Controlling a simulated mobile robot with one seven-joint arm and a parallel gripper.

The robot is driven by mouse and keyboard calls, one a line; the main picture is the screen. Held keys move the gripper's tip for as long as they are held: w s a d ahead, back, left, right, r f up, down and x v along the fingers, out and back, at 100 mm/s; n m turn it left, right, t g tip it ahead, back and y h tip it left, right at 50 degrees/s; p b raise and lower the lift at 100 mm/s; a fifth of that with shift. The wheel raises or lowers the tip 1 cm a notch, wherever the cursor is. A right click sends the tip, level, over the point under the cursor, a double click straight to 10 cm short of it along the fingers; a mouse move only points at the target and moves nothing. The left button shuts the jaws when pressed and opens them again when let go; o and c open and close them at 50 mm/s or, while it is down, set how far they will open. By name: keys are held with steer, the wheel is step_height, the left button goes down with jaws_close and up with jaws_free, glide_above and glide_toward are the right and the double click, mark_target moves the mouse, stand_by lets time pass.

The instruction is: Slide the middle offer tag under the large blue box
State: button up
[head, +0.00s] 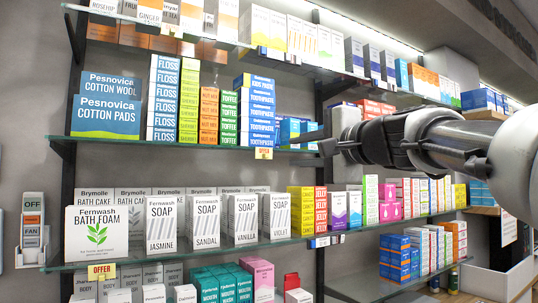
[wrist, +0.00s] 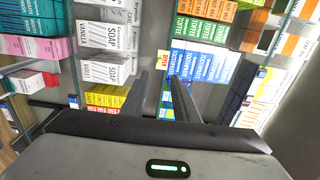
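The middle offer tag (head: 264,153), yellow with red lettering, hangs on the front edge of the middle shelf, below the blue toothpaste boxes. In the wrist view the tag (wrist: 163,57) shows just beyond and between my fingertips. The large blue Pesnovica cotton pads box (head: 105,116) stands at the left end of that shelf, with a blue cotton wool box (head: 110,83) behind it. My gripper (head: 322,138) is right of the tag at about shelf height. In the wrist view my gripper (wrist: 161,82) has its fingers apart with nothing held between them.
Floss (head: 163,98), toffee and toothpaste boxes (head: 256,110) stand between the large blue box and the shelf's right part. Another offer tag (head: 103,271) is on the lower shelf edge, below the bath foam box (head: 98,232). Soap boxes (head: 204,220) line that shelf. The aisle side is open.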

mark_target(267, 156)
steer(key=p+x, duration=0.2)
steer(key=x, duration=1)
steer(key=shift+p, duration=0.3)
steer(key=shift+s, duration=0.1)
steer(key=shift+c, duration=0.2)
jaws_close()
steer(key=shift+f, duration=0.1)
stand_by(0.4)
